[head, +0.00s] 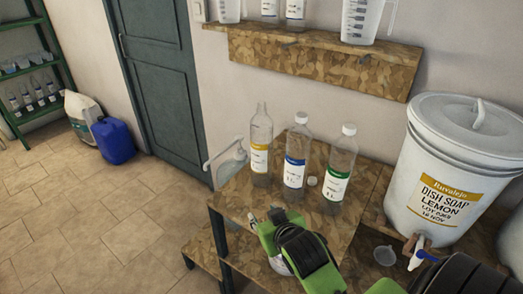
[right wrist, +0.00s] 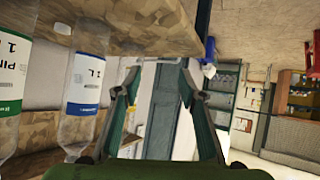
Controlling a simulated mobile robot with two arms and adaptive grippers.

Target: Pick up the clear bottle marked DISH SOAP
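Three clear bottles stand upright on the wooden table: an uncapped one with a yellow label (head: 260,158), a capped one with a blue label (head: 294,172) and a capped one with a green label (head: 336,184). Their print is too small to read in the head view. My right gripper (head: 268,238) is in front of the bottles, near the table's front. In the right wrist view its fingers (right wrist: 160,68) are apart with nothing between them. There the blue-labelled bottle (right wrist: 84,92) and green-labelled bottle (right wrist: 12,85) appear upside down, left of the fingers. My left gripper is not in view.
A white drum (head: 445,165) marked DISH SOAP LEMON, with a tap (head: 417,252), stands at right. A small funnel (head: 385,255) is below it. A loose cap (head: 312,181) lies between the bottles. A wall shelf (head: 320,66) holds jugs and bottles.

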